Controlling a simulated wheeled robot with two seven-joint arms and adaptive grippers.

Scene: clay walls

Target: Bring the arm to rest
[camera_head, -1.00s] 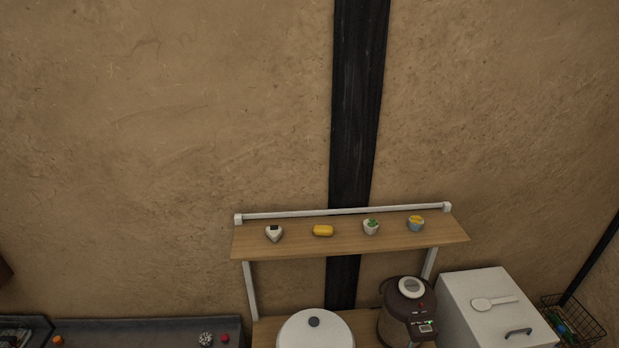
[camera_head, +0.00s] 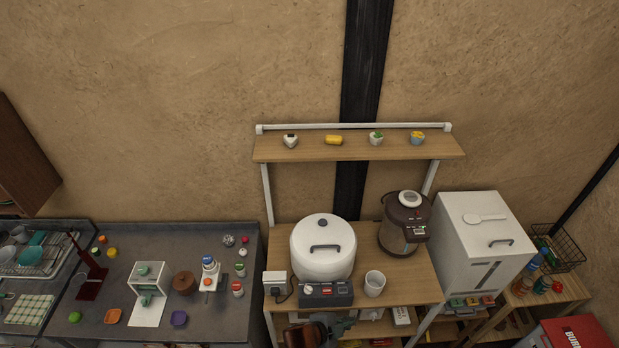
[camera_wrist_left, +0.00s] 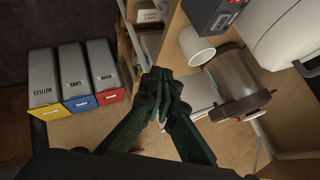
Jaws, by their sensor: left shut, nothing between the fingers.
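My left gripper (camera_head: 341,324) shows low in the head view, in front of the wooden rack with the white cooker, partly cut off by the bottom edge. In the left wrist view its dark fingers (camera_wrist_left: 164,92) are closed together and hold nothing. They show against a white mug (camera_wrist_left: 196,46) and the brown hot-water pot (camera_wrist_left: 236,84), with no clear contact. My right gripper is not in view.
The white cooker (camera_head: 323,251), mug (camera_head: 375,284) and pot (camera_head: 403,226) stand on the rack. A white bin (camera_head: 483,245) is to the right. A grey counter (camera_head: 170,244) with small items is at left. Several coloured-front boxes (camera_wrist_left: 76,97) show in the wrist view.

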